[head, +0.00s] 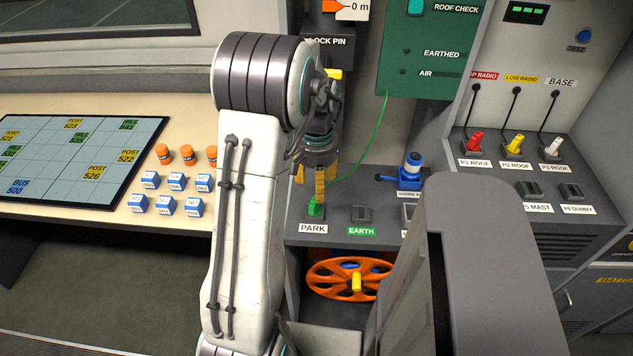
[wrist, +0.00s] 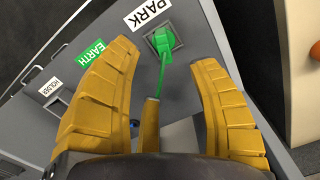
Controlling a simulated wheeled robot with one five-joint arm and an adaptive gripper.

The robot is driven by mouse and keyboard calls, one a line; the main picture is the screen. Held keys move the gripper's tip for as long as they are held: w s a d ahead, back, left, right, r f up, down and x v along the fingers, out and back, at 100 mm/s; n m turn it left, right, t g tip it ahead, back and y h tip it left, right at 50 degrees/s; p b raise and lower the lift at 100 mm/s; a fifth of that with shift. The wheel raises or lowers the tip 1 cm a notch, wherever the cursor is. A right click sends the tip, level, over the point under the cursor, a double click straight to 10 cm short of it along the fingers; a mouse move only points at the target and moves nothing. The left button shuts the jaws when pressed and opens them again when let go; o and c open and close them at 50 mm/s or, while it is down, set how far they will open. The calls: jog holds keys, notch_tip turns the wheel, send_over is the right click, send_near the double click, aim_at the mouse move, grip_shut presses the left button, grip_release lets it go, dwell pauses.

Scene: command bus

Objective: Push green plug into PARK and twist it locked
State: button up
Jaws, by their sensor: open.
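The green plug (head: 316,209) stands at the PARK socket, behind the PARK label (head: 313,229), with its green cable rising to the green panel. In the wrist view the green plug (wrist: 163,40) sits over the grey PARK socket, beside the white PARK label (wrist: 148,13). I cannot tell how deep it sits or whether it is turned. My gripper (head: 321,190) points down just above the plug. In the wrist view my gripper (wrist: 165,60) has its yellow fingers spread, with the plug beyond the tips and the cable running between them.
The EARTH socket (head: 361,213) is right of PARK, with a blue device (head: 408,172) behind it. An orange reel (head: 350,279) is below the shelf. Red (head: 475,141), yellow (head: 516,145) and white (head: 553,147) plugs stand at right. Orange cylinders and blue-white blocks (head: 166,205) are left of my arm.

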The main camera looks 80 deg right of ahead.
aim_at(316, 203)
jog(key=shift+f, duration=3.6)
grip_shut()
